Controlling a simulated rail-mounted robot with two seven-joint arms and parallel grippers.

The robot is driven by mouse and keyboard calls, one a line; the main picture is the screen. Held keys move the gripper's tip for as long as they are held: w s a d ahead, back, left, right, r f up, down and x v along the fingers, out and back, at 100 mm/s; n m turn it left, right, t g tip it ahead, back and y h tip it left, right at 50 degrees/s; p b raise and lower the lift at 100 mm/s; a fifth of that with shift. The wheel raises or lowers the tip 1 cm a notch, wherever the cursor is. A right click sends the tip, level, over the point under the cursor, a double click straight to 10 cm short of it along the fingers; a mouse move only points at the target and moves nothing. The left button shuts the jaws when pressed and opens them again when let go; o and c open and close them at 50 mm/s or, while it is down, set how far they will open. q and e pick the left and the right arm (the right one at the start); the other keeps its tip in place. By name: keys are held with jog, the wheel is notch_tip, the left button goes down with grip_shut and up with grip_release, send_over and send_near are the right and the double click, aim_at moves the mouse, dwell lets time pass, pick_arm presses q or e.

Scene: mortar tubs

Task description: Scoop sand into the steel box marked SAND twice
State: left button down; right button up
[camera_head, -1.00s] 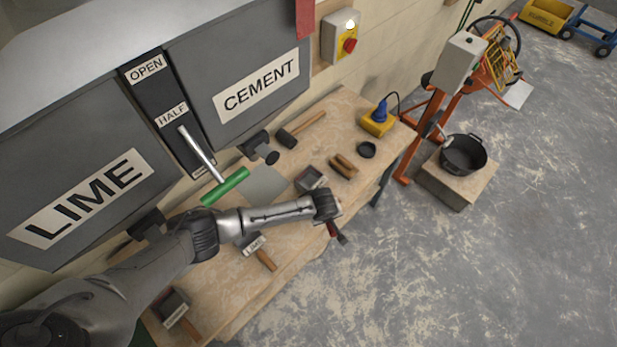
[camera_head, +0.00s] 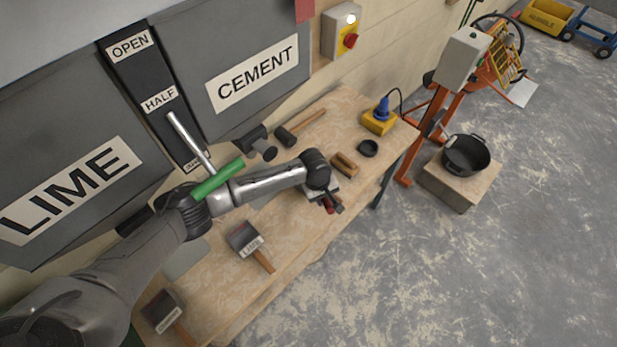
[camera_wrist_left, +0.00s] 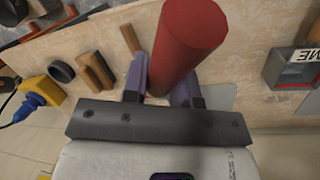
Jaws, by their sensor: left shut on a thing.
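My left gripper (camera_head: 331,204) is over the front edge of the workbench. In the left wrist view its two purple fingers (camera_wrist_left: 163,90) are shut on a thick red cylindrical handle (camera_wrist_left: 187,42). What the handle belongs to is hidden. In the head view only a small red piece shows by the fingers. A dark scoop labelled LIME (camera_head: 243,240), with a wooden handle, lies on the bench; it also shows in the left wrist view (camera_wrist_left: 292,68). Neither sand nor a steel box marked SAND can be made out. My right gripper is not in view.
The workbench (camera_head: 290,245) holds another labelled scoop (camera_head: 163,311), a wooden block (camera_head: 344,166), a black round piece (camera_head: 368,148), a mallet (camera_head: 300,127) and a yellow box (camera_head: 379,122). A green-handled lever (camera_head: 217,179) projects above my arm. A black tub (camera_head: 466,156) stands right.

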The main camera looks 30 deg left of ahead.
pick_arm(q)
jog(key=shift+w+a+r, duration=0.3)
jog(key=shift+w+a, duration=0.05)
jog(key=shift+a, duration=0.05)
jog(key=shift+w+a+r+g+h, duration=0.15)
jog(key=shift+w+a+g+h, duration=0.15)
jog(key=shift+w+g, duration=0.1)
jog(key=shift+w+a+r+h, duration=0.3)
jog(key=shift+w+a+r, duration=0.05)
jog(key=shift+a, duration=0.1)
jog(key=shift+w+a+r+g+b, duration=0.2)
jog(key=shift+w+a+g+b, duration=0.05)
jog(key=shift+w+g+b, duration=0.15)
jog(key=shift+w+a+r+h+b, duration=0.2)
jog(key=shift+w+a+h+b, duration=0.1)
jog(key=shift+a+h, duration=0.1)
jog(key=shift+w+a+r+g+h+b, duration=0.4)
jog(key=shift+a+r+g+b, duration=0.1)
jog(key=shift+g+b, duration=0.1)
